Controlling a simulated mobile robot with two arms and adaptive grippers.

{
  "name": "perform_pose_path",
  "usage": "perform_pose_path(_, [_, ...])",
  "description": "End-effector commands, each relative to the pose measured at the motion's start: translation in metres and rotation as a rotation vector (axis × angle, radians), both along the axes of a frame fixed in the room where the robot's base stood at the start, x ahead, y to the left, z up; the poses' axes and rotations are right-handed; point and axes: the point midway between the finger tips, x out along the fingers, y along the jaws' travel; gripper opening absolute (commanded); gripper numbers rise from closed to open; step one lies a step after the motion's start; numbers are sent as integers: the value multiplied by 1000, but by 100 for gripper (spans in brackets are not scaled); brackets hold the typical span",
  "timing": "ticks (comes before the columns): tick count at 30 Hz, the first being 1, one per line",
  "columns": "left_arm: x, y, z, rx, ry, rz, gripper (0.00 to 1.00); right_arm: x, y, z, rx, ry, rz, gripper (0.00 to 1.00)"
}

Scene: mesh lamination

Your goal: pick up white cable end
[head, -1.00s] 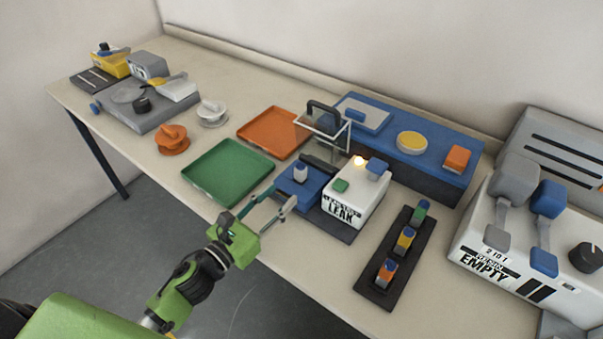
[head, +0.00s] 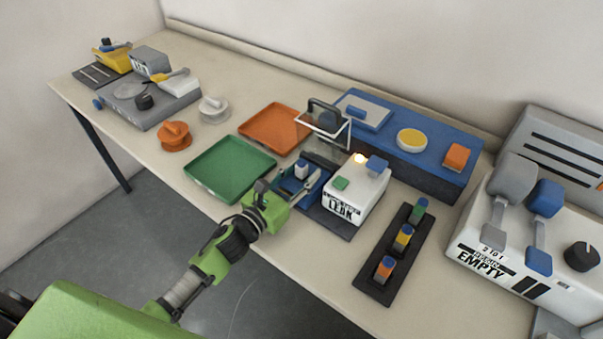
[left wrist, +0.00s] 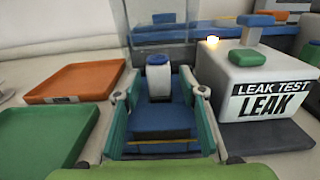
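A small white piece with a blue cap (head: 301,170), which I take for the white cable end, stands upright on the blue block (head: 312,185) of the leak test station. It also shows in the left wrist view (left wrist: 158,78), standing a little beyond my fingertips. My left gripper (head: 300,182) reaches over the blue block from the front. Its two fingers are spread wide, one on each side of the block, with nothing between the tips that I can see held. The fingers look apart from the white piece. My right gripper is not in view.
The white leak test box (head: 355,192) with a lit lamp stands close right of the fingers. A clear raised cover (head: 325,140) stands behind. A green tray (head: 230,170) and an orange tray (head: 274,130) lie left. A dark rack (head: 393,285) holds coloured pieces.

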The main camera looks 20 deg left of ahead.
Motion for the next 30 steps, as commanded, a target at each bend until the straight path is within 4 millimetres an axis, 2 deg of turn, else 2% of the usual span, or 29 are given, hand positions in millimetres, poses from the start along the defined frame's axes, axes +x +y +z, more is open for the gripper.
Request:
perform_pose_path(2, [0, 0, 0, 0, 0, 0, 38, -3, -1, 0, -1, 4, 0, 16])
perform_pose_path(6, [0, 0, 0, 0, 0, 0, 1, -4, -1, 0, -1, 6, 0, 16])
perform_pose_path(20, [0, 0, 6, 0, -2, 0, 0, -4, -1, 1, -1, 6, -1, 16])
perform_pose_path(23, [0, 1, 15, 3, -3, -1, 0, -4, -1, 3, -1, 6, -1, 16])
perform_pose_path(27, [-1, 0, 36, 4, -5, -2, 0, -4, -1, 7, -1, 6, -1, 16])
perform_pose_path(30, [-14, 4, 47, 3, -2, -2, 0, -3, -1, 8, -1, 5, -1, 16])
